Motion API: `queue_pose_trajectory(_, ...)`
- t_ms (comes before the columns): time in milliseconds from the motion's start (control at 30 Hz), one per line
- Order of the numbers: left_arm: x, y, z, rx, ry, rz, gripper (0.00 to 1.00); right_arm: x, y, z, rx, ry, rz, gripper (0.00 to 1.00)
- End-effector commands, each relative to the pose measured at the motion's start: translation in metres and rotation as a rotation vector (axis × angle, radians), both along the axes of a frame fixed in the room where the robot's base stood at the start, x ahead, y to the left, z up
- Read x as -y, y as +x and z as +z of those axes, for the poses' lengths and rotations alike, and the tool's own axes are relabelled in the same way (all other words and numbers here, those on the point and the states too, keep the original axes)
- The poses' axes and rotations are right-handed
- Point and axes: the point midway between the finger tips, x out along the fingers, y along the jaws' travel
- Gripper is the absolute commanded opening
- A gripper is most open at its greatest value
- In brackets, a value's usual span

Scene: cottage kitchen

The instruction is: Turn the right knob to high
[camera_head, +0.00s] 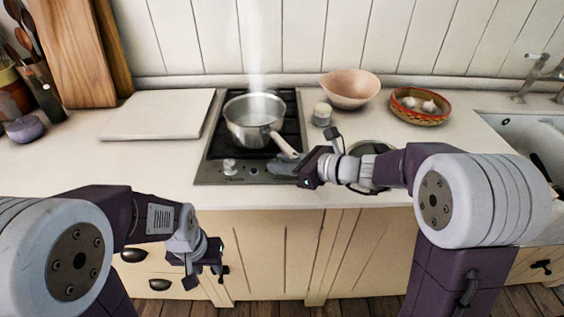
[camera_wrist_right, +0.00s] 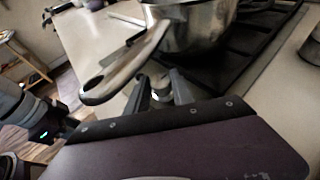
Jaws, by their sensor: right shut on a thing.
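The hob (camera_head: 203,172) has a control strip along its front edge. A silver left knob (camera_head: 230,166) stands on that strip. My right gripper (camera_head: 284,167) is at the strip's right end and covers the right knob in the head view. In the right wrist view its two fingers (camera_wrist_right: 161,92) are shut on the right knob (camera_wrist_right: 161,86), a small metal knob between them. The knob's setting cannot be read. My left gripper (camera_head: 207,270) hangs open and empty in front of the drawers, below the counter.
A steaming steel pot (camera_head: 254,119) sits on the hob, its handle (camera_wrist_right: 122,72) reaching out close above my right gripper. A white board (camera_head: 157,115) lies left of the hob. A small jar (camera_head: 321,114), a pink bowl (camera_head: 350,90) and a garlic bowl (camera_head: 420,107) stand to the right.

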Motion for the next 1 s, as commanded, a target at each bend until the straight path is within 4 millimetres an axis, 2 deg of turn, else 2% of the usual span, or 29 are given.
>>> queue_pose_trajectory(167,0.000,0.000,0.007,0.000,0.000,0.000,0.36,0.001,0.001,0.002,-0.002,0.000,0.030,0.00)
queue_pose_trajectory(367,0.000,0.000,0.025,0.000,0.000,0.000,0.36,0.002,0.003,0.005,-0.003,0.001,0.136,0.00)
queue_pose_trajectory(800,0.000,0.000,0.095,0.000,0.000,0.000,0.36,0.003,0.008,0.007,-0.003,0.001,0.543,0.00)
queue_pose_trajectory(1000,0.000,0.000,0.119,0.000,0.000,0.000,0.36,0.003,0.011,0.004,-0.004,0.001,0.732,0.00)
